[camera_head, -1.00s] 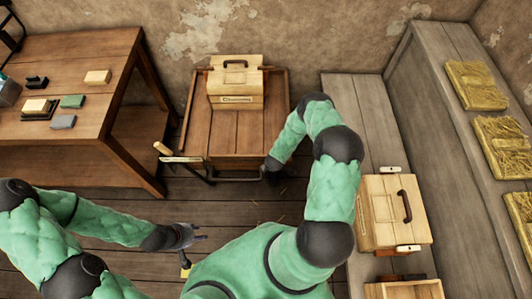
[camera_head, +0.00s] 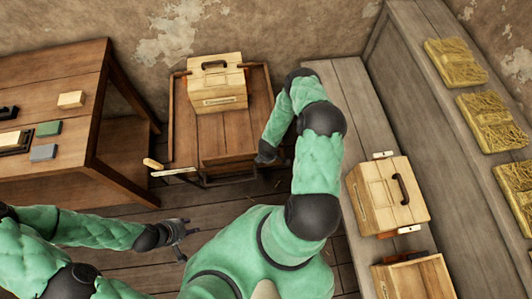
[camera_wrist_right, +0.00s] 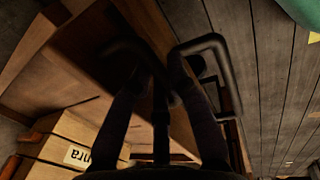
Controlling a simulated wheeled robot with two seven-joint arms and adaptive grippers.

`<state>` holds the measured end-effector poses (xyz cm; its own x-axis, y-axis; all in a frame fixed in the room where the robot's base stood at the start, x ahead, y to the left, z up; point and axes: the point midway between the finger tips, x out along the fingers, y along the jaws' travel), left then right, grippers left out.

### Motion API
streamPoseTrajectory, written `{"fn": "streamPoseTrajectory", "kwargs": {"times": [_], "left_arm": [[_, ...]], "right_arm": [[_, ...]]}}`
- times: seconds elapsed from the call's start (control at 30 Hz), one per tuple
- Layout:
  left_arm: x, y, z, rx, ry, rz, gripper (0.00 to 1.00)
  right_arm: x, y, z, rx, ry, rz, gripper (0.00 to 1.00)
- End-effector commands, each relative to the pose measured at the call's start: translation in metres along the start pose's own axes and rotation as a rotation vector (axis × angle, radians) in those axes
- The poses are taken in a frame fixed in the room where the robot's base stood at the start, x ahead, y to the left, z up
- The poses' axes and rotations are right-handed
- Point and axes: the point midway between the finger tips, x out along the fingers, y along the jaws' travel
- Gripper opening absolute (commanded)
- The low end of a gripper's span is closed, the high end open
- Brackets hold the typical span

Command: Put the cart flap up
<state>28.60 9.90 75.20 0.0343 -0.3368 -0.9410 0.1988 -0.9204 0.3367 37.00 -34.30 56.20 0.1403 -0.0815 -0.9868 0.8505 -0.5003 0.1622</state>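The wooden cart (camera_head: 211,130) stands against the back wall with a crate on its deck. A narrow board at its front edge (camera_head: 226,162) may be the flap; its angle is hard to judge. My right gripper (camera_head: 266,152) is at the cart's front right corner. In the right wrist view its two dark fingers (camera_wrist_right: 160,72) are apart, with a black bar handle (camera_wrist_right: 210,42) at the tips and a dark rod between them. Whether they grip it is too dark to tell. My left gripper (camera_head: 184,233) is open and empty, low in front of the cart.
A pale lever with a wooden grip (camera_head: 153,164) sticks out at the cart's front left. The crate (camera_head: 216,84) sits at the back of the deck. A workbench (camera_head: 60,85) stands left. A bench (camera_head: 345,120) with another crate (camera_head: 387,195) stands right. Floor before the cart is open.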

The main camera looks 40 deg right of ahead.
Motion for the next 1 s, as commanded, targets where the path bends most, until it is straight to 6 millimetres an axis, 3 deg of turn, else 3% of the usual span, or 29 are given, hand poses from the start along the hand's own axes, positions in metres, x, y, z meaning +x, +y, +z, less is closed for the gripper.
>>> {"fn": "streamPoseTrajectory", "kwargs": {"times": [0.37, 0.53, 1.0], "left_arm": [[0.0, 0.0, 0.0, 0.0, 0.001, 0.0, 0.4], [0.0, 0.0, 0.0, 0.0, 0.001, 0.0, 0.4], [0.0, 0.0, 0.0, 0.0, 0.001, 0.0, 0.4]], "right_arm": [[0.0, 0.001, 0.0, 0.0, 0.0, 0.002, 0.3], [-0.009, 0.002, 0.0, 0.0, -0.001, 0.003, 0.3], [-0.087, 0.002, 0.0, -0.001, -0.001, 0.004, 0.3]]}}
